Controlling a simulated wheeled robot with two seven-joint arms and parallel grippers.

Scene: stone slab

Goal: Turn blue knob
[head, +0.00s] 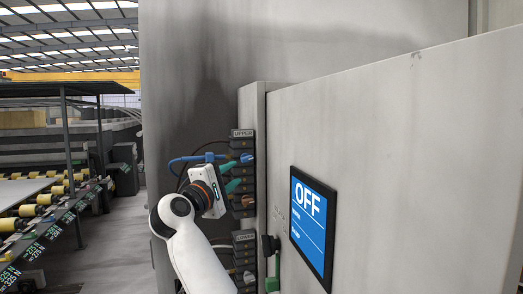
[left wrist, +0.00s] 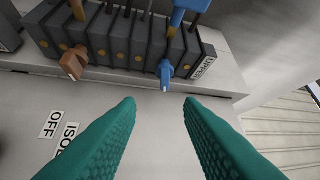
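The blue knob (left wrist: 165,72) sticks out of the dark module block near its UPPER label in the left wrist view. In the head view the blue knob (head: 247,158) is small, on the upper block at the cabinet's edge. My left gripper (left wrist: 159,103) is open, with its two teal fingers spread. In the left wrist view the knob appears between and just beyond the fingertips, with no visible contact. In the head view my left gripper (head: 231,178) reaches the upper block from the left and partly hides it. My right gripper is not in view.
An orange-brown knob (left wrist: 72,62) sits further along the same block. The cabinet bears a blue screen (head: 311,222) reading OFF. A LOWER block (head: 244,250) sits below the upper one. Cables run behind the upper block. A roller conveyor (head: 35,212) stands far left.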

